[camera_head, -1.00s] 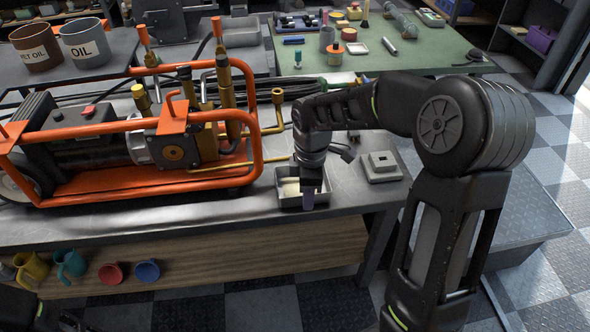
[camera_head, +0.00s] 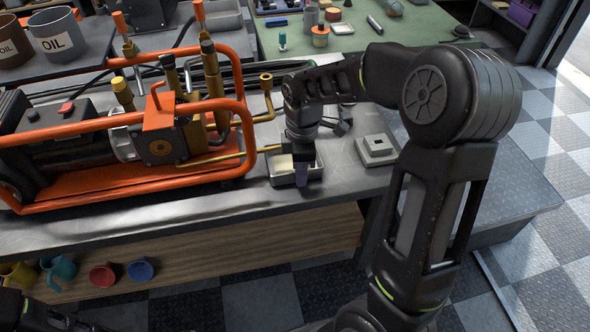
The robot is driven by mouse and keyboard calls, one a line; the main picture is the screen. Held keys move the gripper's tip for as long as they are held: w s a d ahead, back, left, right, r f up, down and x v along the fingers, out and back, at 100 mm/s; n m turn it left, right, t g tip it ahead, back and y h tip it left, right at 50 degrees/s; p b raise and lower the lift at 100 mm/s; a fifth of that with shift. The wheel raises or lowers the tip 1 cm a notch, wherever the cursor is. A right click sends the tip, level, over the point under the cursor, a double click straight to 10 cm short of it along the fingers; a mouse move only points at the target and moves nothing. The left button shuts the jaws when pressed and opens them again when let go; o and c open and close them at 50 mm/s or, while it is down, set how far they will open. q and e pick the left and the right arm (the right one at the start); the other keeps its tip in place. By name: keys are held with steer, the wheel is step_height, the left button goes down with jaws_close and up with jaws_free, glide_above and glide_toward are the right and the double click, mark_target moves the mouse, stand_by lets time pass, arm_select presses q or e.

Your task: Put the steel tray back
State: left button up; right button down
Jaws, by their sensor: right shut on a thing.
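The steel tray (camera_head: 283,180) is a small grey rectangular tray on the grey workbench, just right of the orange-framed machine. Something pale yellowish shows inside it. My right gripper (camera_head: 302,178) reaches down over the tray and is shut on its front right part. The fingertips are small and dark, so the exact grip line is hard to see. The tray looks level and at or close to the bench top; I cannot tell if it touches. My left gripper is not in view; only a dark part of my own body shows at the lower left corner.
The orange-framed machine (camera_head: 128,160) with a brass pipe stands left of the tray. A grey square block (camera_head: 376,150) sits to the right. Cables lie behind. Several mugs (camera_head: 60,268) hang below the bench front. A green table (camera_head: 400,35) stands behind.

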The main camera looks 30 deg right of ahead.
steer(key=shift+d+f, duration=0.1)
steer(key=shift+d, duration=0.05)
steer(key=shift+f, duration=0.1)
steer(key=c, duration=1.3)
jaws_free()
steer(key=shift+r, duration=0.25)
step_height(320, 180, up, 12)
steer(key=shift+f+p, duration=0.1)
steer(key=shift+p, duration=0.75)
steer(key=shift+s, duration=0.1)
